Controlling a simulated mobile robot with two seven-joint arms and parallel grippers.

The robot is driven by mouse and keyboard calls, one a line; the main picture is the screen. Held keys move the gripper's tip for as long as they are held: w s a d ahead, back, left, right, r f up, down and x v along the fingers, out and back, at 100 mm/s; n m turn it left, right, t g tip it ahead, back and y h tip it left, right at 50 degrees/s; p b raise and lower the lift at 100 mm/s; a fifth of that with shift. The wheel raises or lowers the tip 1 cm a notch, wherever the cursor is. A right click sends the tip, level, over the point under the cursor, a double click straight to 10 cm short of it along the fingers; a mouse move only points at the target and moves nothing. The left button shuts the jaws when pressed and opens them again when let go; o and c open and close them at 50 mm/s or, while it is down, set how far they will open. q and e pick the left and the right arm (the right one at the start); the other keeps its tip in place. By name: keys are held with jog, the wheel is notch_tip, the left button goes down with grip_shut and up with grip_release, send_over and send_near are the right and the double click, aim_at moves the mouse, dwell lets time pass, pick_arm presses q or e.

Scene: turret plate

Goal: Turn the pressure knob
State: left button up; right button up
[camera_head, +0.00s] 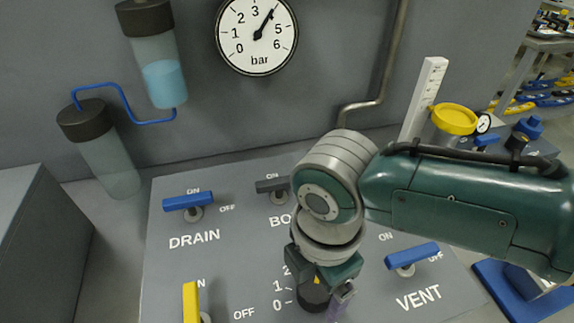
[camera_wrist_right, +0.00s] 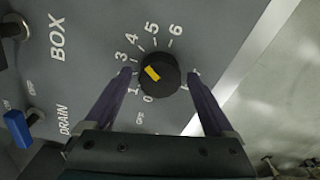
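The pressure knob (camera_wrist_right: 165,78) is a round black knob with a yellow mark, ringed by printed numbers, in the right wrist view. Its mark sits on the left side of its top; the exact number is hard to tell. In the head view the knob (camera_head: 313,296) is partly covered by my right arm. My right gripper (camera_wrist_right: 158,76) is open, with one purple finger on each side of the knob and a visible gap to it. The pressure gauge (camera_head: 257,36) on the wall has its needle near 4 bar. My left gripper is not in view.
A yellow disc-shaped part (camera_head: 454,119) stands behind my right arm.

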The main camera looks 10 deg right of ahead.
aim_at(316, 286)
notch_tip(316, 286, up, 9)
jog(key=shift+f+p, duration=0.2)
jog(key=shift+p, duration=0.75)
jog(key=shift+r, duration=0.65)
